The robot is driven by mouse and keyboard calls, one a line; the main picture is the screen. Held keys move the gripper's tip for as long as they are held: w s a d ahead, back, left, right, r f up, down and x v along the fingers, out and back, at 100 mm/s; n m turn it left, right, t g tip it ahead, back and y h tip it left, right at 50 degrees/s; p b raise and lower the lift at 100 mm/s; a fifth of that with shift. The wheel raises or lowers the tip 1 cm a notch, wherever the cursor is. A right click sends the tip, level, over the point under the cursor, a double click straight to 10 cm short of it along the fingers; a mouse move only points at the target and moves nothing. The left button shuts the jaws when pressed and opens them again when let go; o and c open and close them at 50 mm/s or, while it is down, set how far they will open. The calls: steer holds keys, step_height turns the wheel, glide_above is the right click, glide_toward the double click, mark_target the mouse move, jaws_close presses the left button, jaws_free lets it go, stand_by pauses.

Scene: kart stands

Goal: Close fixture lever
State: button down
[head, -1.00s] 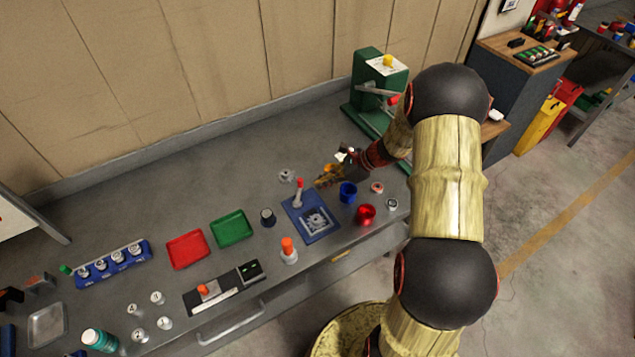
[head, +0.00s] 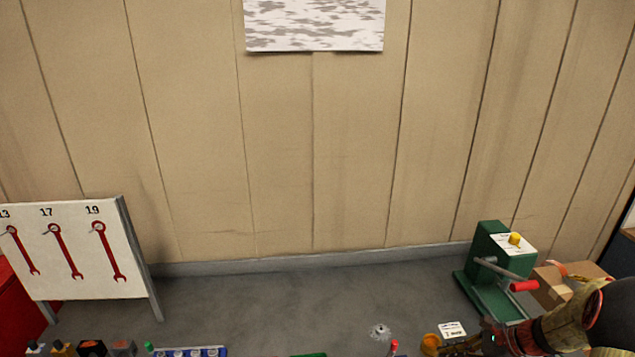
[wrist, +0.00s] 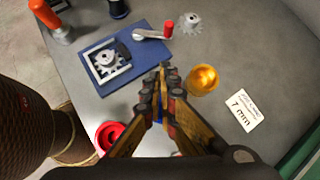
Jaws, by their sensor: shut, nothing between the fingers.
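The fixture is a blue plate (wrist: 128,68) with a metal square frame holding a gear, at the upper left of the wrist view. Its lever (wrist: 150,34) is a silver arm with a red grip (wrist: 168,28) at the plate's far edge. In the head view only the red grip (head: 394,346) shows at the bottom edge; the plate is cut off. My gripper (wrist: 166,72) is shut and empty, its tips over the bench just right of the plate and apart from the lever. It also shows low right in the head view (head: 455,346).
A gold cup (wrist: 203,80) is close to the right of my fingers, with a "7 mm" card (wrist: 241,110) beyond. A red cup (wrist: 110,134) is at lower left. A loose gear (wrist: 190,21) lies near the lever. A green press (head: 496,270) stands at the right.

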steer(key=s+a+r+n+g+h, duration=0.25)
steer(key=s+a+n+g, duration=0.2)
steer(key=s+n, duration=0.55)
steer(key=s+a+r+n+t+h+b, duration=0.2)
steer(key=s+a+r+n, duration=0.4)
steer(key=r, duration=0.3)
steer(key=s+a+r+n+t+h+b, duration=0.2)
steer(key=s+a+r+n+t, duration=0.1)
steer(key=s+a+r+n, duration=0.3)
step_height(320, 180, up, 3)
steer(key=a+n, duration=0.1)
steer(key=a, duration=0.1)
steer(key=shift+a+h+b, duration=0.35)
steer(key=shift+b, duration=0.05)
steer(key=c, duration=2.5)
jaws_free()
steer(key=shift+a, duration=0.25)
steer(key=shift+c, duration=0.2)
steer(key=o, duration=0.4)
steer(key=shift+w, duration=0.15)
